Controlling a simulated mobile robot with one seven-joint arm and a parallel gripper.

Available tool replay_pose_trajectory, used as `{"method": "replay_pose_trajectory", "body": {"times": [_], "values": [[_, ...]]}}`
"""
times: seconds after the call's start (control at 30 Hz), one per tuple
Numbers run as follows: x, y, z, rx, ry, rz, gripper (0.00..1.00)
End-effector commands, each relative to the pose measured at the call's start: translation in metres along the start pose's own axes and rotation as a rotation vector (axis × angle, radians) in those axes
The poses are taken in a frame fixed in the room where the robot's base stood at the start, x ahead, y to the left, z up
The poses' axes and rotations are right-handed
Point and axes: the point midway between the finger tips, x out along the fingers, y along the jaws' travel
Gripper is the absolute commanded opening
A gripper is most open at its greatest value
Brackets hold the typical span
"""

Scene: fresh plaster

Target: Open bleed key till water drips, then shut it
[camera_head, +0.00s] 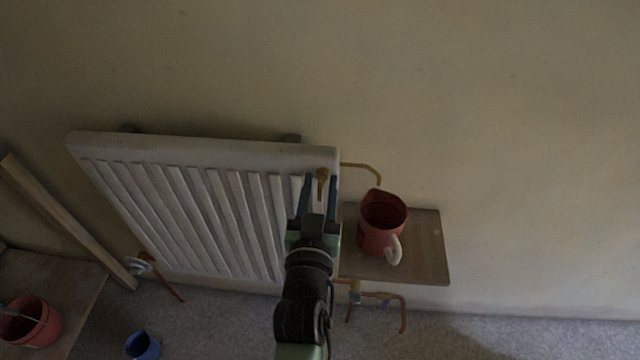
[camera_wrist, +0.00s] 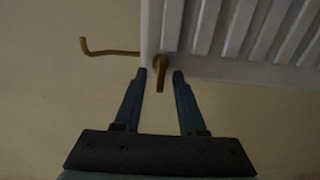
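The white radiator (camera_head: 190,210) is mounted on the wall, and its corner shows in the wrist view (camera_wrist: 205,28). The brass bleed key (camera_head: 322,182) is at its upper right corner; in the wrist view the key (camera_wrist: 160,76) hangs between my two fingertips. My gripper (camera_head: 318,186) is open around the key, with a gap visible on both sides in the wrist view (camera_wrist: 160,74). A thin brass spout (camera_head: 362,167) sticks out from the radiator's side above a red jug (camera_head: 382,225). No water is visible at the spout.
The jug stands on a small wooden shelf (camera_head: 428,255) right of the radiator. Copper pipes (camera_head: 385,297) run below it. A blue cup (camera_head: 142,345) and a red pot (camera_head: 32,325) are at lower left, near a leaning wooden plank (camera_head: 68,222). The right wall is clear.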

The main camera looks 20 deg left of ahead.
Motion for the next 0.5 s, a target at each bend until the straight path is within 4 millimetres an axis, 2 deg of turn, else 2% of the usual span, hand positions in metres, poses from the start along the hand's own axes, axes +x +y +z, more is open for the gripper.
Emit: {"method": "replay_pose_trajectory", "body": {"times": [0.27, 0.4, 0.47, 0.5], "values": [[0.0008, 0.0001, 0.0006, 0.000, -0.001, 0.000, 0.38], [0.0007, 0.0001, 0.0005, -0.001, -0.001, 0.000, 0.13], [0.0007, 0.0001, 0.0005, 0.000, -0.001, 0.000, 0.02], [0.0006, 0.0001, 0.0005, 0.000, -0.001, 0.000, 0.00]]}}
